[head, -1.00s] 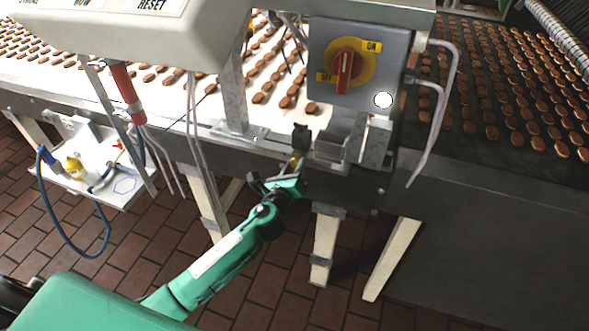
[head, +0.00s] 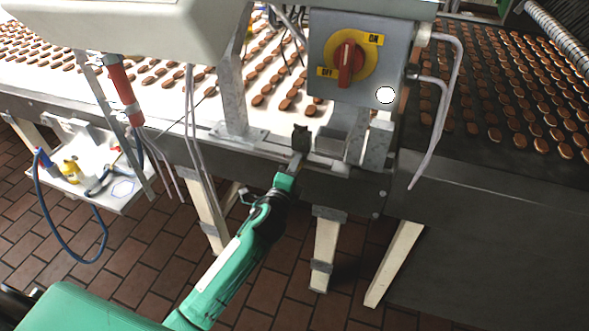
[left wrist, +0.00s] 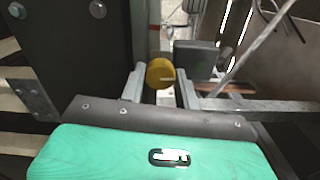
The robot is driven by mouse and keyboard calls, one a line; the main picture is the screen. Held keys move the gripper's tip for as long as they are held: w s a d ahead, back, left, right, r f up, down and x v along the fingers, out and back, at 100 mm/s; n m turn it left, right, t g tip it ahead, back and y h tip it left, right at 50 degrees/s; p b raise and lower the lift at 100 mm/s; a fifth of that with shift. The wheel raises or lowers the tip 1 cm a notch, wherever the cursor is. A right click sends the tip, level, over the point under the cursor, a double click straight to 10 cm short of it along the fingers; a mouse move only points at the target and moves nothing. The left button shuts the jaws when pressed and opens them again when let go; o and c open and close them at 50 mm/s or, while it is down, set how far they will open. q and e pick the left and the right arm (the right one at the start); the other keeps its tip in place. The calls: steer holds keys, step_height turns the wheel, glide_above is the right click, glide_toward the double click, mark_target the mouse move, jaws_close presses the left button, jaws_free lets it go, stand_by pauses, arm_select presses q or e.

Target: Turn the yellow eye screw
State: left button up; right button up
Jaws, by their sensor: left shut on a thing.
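The yellow eye screw (left wrist: 160,73) shows in the left wrist view as a round yellow head between my two fingertips. My left gripper (left wrist: 161,88) is shut on it, one finger on each side. In the head view my left gripper (head: 297,165) is at the front edge of the conveyor frame, just below a small dark block (head: 300,138). The eye screw is hidden or too small to make out there. My right gripper is in neither view.
A grey switch box (head: 360,88) with a red and yellow knob (head: 347,64) hangs above right of the gripper. A metal bracket (head: 358,138) and cables (head: 440,120) are close by. Left, a white shelf (head: 125,192) holds tools. The conveyor (head: 200,100) carries many brown biscuits.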

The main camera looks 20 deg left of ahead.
arm_select(q)
steer(key=shift+n, duration=0.7)
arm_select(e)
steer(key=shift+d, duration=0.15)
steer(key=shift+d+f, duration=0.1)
arm_select(q)
steer(key=o, duration=1)
steer(key=shift+s, duration=0.1)
steer(key=s+b, duration=0.1)
steer(key=s, duration=0.8)
steer(key=s+b, duration=0.1)
steer(key=s, duration=0.3)
steer(key=shift+s+a+b, duration=0.25)
steer(key=shift+s+b, duration=0.05)
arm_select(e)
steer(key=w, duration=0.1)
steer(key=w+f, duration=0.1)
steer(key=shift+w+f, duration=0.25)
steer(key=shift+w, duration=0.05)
